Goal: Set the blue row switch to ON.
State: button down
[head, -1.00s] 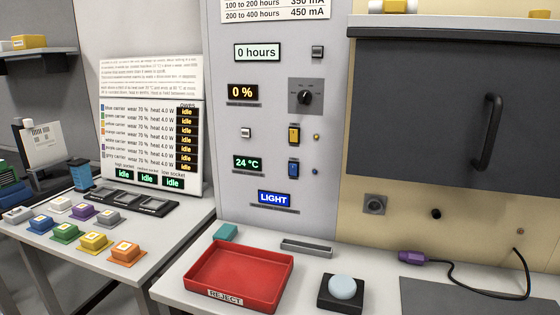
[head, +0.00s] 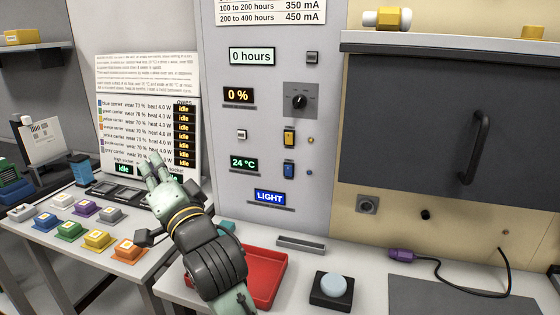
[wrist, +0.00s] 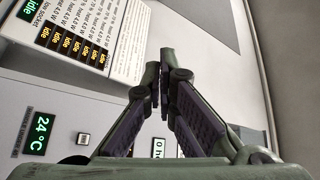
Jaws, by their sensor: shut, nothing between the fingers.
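The blue row switch (head: 289,169) is a small blue rocker on the grey control panel (head: 225,200), beside the green "24 °C" display (head: 244,163). Its position is too small to read. A yellow switch (head: 289,138) sits just above it. My gripper (head: 157,166) is shut and empty, left of the panel, in front of the status board (head: 140,80). It points up and is apart from the switch. In the wrist view my fingertips (wrist: 158,88) are together, and the "24 °C" display (wrist: 42,133) shows sideways at lower left. The blue switch does not show there.
A rotary knob (head: 299,101) stands out above the switches. Below are a lit "LIGHT" sign (head: 269,197), a red tray (head: 268,277) and a black-based round button (head: 332,289). Coloured carriers (head: 96,240) stand on the left table. The space before the panel's switches is clear.

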aim_at(288, 171)
jog(key=w+d+f+m+g+h+p, duration=0.1)
jog(key=w+d+f+m+h, duration=0.1)
jog(key=d, duration=0.5)
jog(key=w+d+f+m+g+h+p, duration=0.1)
jog(key=w+d+f+m+h, duration=0.1)
jog(key=d+f+m, duration=0.3)
jog(key=w+d+f+m+h+p, duration=0.1)
jog(key=w+d+f+m+h, duration=0.2)
jog(key=d, duration=0.6)
jog(key=shift+d+f+m+g+h, duration=0.15)
jog(key=shift+f+m+g+h, duration=0.35)
jog(key=shift+m, duration=0.7)
jog(key=shift+r, duration=0.1)
jog(key=shift+w+d+r+p, duration=0.1)
jog(key=shift+w+d+r, duration=0.25)
jog(key=shift+w, duration=1)
jog(key=shift+w+d+r+p, duration=0.15)
jog(key=shift+w+d, duration=0.4)
jog(key=shift+w, duration=0.85)
jog(key=shift+w+d+r+p, duration=0.15)
jog(key=shift+w+d, duration=0.3)
jog(key=shift+w, duration=0.9)
jog(key=shift+r, duration=0.1)
jog(key=shift+w+d+p, duration=0.1)
jog(key=shift+w+p, duration=0.3)
